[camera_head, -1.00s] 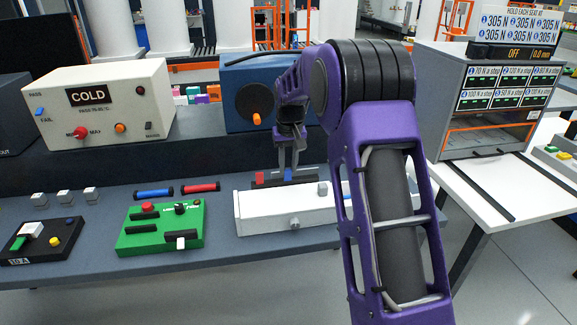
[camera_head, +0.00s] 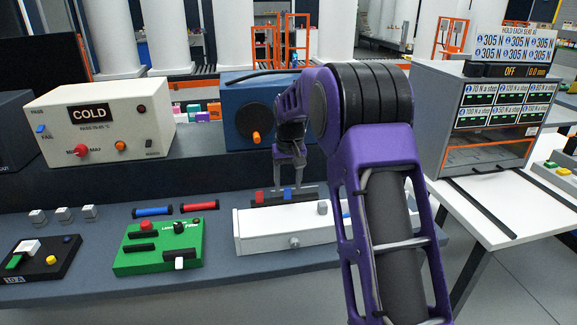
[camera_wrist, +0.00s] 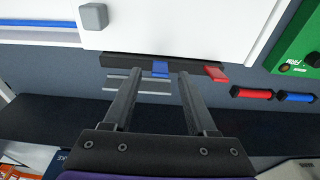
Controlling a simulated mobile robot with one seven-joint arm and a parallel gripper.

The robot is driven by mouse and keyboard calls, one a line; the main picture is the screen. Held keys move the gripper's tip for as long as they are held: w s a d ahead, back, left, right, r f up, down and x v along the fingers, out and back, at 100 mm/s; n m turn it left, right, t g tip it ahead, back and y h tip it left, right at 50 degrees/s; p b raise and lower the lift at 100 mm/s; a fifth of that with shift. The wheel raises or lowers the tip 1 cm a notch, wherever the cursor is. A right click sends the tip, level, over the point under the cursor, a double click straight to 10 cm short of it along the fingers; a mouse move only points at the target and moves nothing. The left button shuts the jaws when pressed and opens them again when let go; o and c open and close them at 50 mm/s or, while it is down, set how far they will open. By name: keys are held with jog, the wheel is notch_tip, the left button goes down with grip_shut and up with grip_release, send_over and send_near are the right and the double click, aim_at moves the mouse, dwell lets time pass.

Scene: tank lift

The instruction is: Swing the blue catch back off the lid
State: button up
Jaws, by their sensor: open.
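The blue catch (camera_head: 287,193) stands on a dark strip along the back edge of a white box (camera_head: 262,226). A red catch (camera_head: 259,196) is to its left on the same strip. My gripper (camera_head: 289,184) points down at the blue catch, open and empty. In the wrist view, the blue catch (camera_wrist: 160,68) shows between the tips of my open gripper (camera_wrist: 160,76), and the red catch (camera_wrist: 216,74) is outside the right finger. I cannot tell whether a finger touches the blue catch.
A grey knob (camera_head: 322,207) is on top of the white box. A green panel (camera_head: 160,250) with controls and red and blue cylinders lie to the left. A blue case (camera_head: 245,115) with an orange knob stands behind. My arm hides the right of the box.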

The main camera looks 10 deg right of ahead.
notch_tip(320, 180, up, 17)
jog(key=s, duration=0.2)
jog(key=shift+s+f, duration=0.15)
jog(key=shift+s, duration=0.2)
